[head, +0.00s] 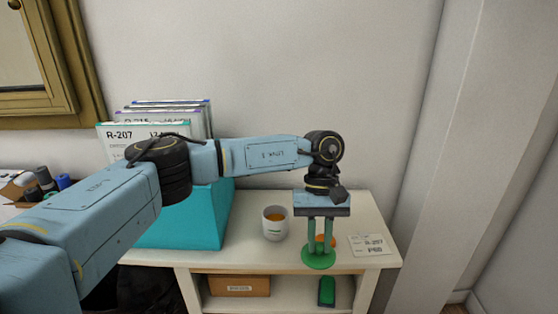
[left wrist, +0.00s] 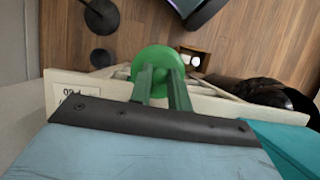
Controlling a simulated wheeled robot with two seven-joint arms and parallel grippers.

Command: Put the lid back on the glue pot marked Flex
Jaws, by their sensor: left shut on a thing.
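My left gripper (head: 319,246) points down over the right part of the white shelf top (head: 355,218). Its green fingers are shut on a round green lid (head: 318,261), which also shows in the left wrist view (left wrist: 157,58). The lid hangs level, near the shelf's front edge. A white open pot (head: 274,229) with amber contents stands left of the gripper, apart from the lid. Small dark marking on its front is too small to read. A bit of orange (head: 325,241) shows behind the fingers; they hide most of it. My right gripper is out of view.
A teal file box (head: 185,225) with white folders marked R-207 stands left of the pot. A white card (head: 371,245) lies to the right. A cardboard box (head: 239,286) and a green object (head: 327,291) sit on the lower shelf. A wall rises behind.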

